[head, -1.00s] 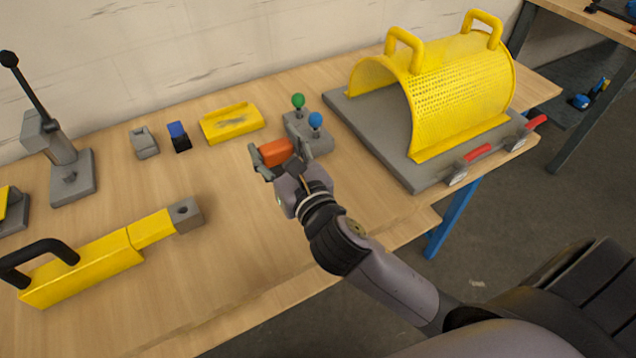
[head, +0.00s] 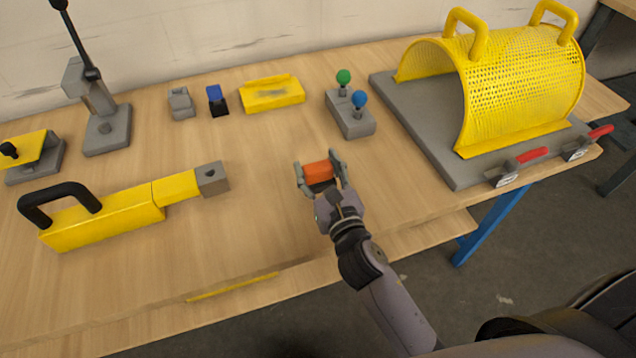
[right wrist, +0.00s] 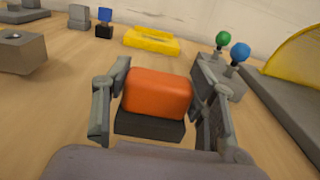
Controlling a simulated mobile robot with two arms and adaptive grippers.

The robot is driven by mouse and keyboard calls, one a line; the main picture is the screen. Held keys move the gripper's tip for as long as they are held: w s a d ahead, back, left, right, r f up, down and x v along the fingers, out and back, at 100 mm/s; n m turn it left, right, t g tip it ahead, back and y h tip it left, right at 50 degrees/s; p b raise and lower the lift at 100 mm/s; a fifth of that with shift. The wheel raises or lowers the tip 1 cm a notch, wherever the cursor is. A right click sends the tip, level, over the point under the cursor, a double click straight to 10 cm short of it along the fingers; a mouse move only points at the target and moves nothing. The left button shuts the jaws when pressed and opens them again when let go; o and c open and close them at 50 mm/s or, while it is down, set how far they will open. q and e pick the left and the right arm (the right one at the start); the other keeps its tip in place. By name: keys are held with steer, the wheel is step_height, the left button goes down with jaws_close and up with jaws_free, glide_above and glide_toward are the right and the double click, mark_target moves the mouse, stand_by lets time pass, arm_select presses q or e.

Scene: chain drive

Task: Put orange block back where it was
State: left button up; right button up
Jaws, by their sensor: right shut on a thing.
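The orange block (head: 318,172) has a dark base and sits between the fingers of my right gripper (head: 320,178). In the right wrist view the orange block (right wrist: 158,93) shows large, with the fingers of the right gripper (right wrist: 160,105) on both sides of it. The right gripper is shut on it over the wooden table (head: 260,190). I cannot tell how far above the table it is held. A similar small block with a blue top (head: 215,95) stands on a black base near the back, beside a grey block (head: 181,103). My left gripper is not in view.
A grey box with green and blue knobs (head: 352,118) stands behind the right gripper. A yellow tray (head: 272,94) lies at the back. A yellow mesh guard (head: 520,90) on a grey plate is at the right. A yellow black-handled tool (head: 105,217) lies left. The middle of the table is clear.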

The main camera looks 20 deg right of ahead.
mark_target(322, 189)
steer(key=shift+f+b, duration=0.7)
steer(key=shift+f, duration=1.25)
steer(key=shift+f, duration=0.25)
steer(key=o, duration=1.2)
steer(key=shift+o, duration=0.2)
steer(key=shift+r, duration=0.1)
